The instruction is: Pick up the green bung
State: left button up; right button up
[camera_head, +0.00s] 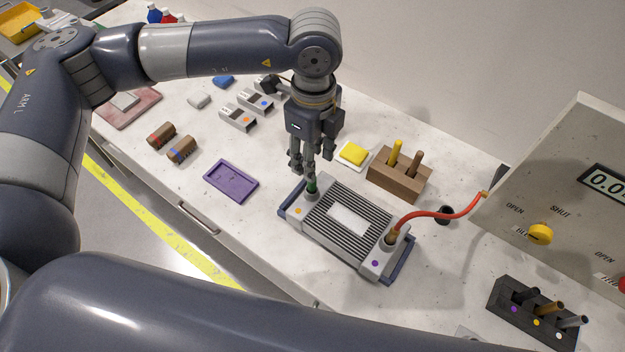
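The green bung (312,186) stands upright in the round port at the left end of a grey ribbed block (318,226). My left gripper (312,163) hangs fingers-down just above the bung. Its fingers are spread apart, and one finger overlaps the bung's top in this view. I cannot tell whether that finger touches it. The bung's lower end is hidden in the port. My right gripper is not in view.
A red hose (440,215) runs from the block's right port to the panel (575,190). A wooden holder (398,180) with two pegs and a yellow sponge (353,153) stand behind. A purple tray (231,182) lies left. A black rack (530,310) stands front right.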

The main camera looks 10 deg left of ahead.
aim_at(312, 186)
pick_arm(q)
notch_tip(312, 186, down, 3)
jog(key=shift+p, duration=0.35)
notch_tip(312, 186, down, 4)
jog(key=p, duration=0.3)
jog(key=shift+w+a+f, duration=0.15)
jog(key=shift+f, duration=0.5)
grip_shut()
